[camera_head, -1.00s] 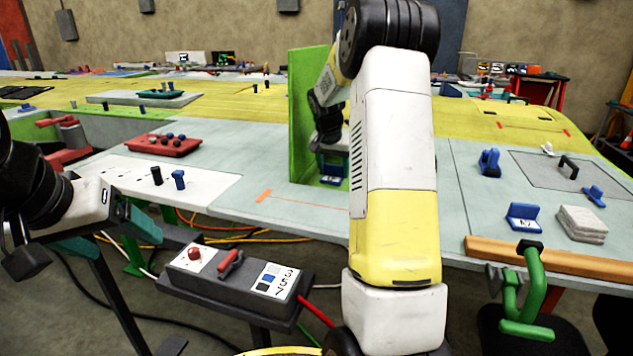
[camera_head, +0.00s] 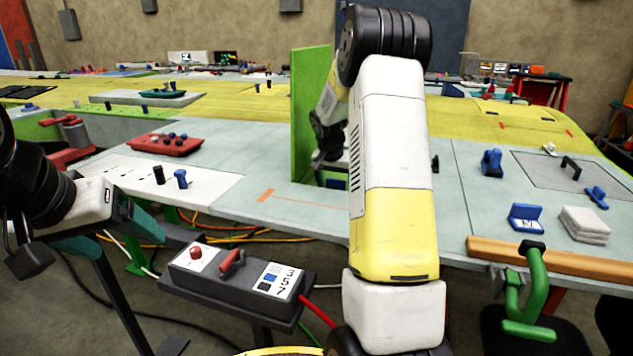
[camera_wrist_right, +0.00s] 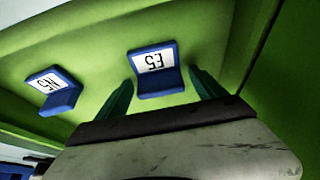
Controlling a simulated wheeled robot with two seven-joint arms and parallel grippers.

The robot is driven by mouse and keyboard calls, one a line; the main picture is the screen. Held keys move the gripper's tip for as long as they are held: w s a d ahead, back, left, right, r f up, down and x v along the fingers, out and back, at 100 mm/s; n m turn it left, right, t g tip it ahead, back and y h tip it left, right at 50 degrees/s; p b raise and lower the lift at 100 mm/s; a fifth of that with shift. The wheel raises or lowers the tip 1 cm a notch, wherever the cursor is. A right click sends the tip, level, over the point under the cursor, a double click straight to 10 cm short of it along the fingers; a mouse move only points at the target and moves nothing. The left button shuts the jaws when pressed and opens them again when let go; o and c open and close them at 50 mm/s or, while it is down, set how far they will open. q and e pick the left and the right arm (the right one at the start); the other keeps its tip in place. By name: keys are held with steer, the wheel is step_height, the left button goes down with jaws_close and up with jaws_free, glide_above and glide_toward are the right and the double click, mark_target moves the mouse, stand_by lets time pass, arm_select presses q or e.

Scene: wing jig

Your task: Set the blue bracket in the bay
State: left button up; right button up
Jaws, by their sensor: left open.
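In the right wrist view, a blue bracket (camera_wrist_right: 157,84) with a white label reading E5 upside down stands against a green surface (camera_wrist_right: 95,45). My right gripper (camera_wrist_right: 160,80) has its teal fingers spread, one on either side of this bracket's lower edge; I cannot tell whether they touch it. A second blue labelled bracket (camera_wrist_right: 62,98) is to the left, outside the fingers. In the head view, the right gripper is beside the upright green panel (camera_head: 311,115), mostly hidden by my arm. My left gripper (camera_head: 125,232) is open and empty at the left.
Another blue labelled bracket (camera_head: 525,217) lies on the right tabletop beside a stack of pale blocks (camera_head: 584,223). A wooden bar (camera_head: 560,260) and green clamp (camera_head: 537,290) line the front edge. A switch box (camera_head: 235,280) stands in front.

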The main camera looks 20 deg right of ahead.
steer(key=shift+r, duration=0.1)
steer(key=v, duration=1.2)
steer(key=s+a+r+n+t+y, duration=0.1)
steer(key=s+a+r+n, duration=0.1)
steer(key=s+a+r, duration=0.3)
steer(key=s+a+r+n+y, duration=0.1)
steer(key=s+a+r, duration=0.15)
steer(key=s, duration=0.55)
steer(key=s+a+f+n+y, duration=0.1)
steer(key=s+a, duration=0.3)
steer(key=s, duration=0.5)
steer(key=s+a+f+n+t+y, duration=0.1)
steer(key=s+a+n, duration=0.3)
steer(key=s, duration=0.5)
steer(key=shift+a+t+y, duration=0.3)
steer(key=shift+a+y, duration=0.1)
steer(key=shift+a, duration=0.05)
steer(key=shift+s, duration=0.1)
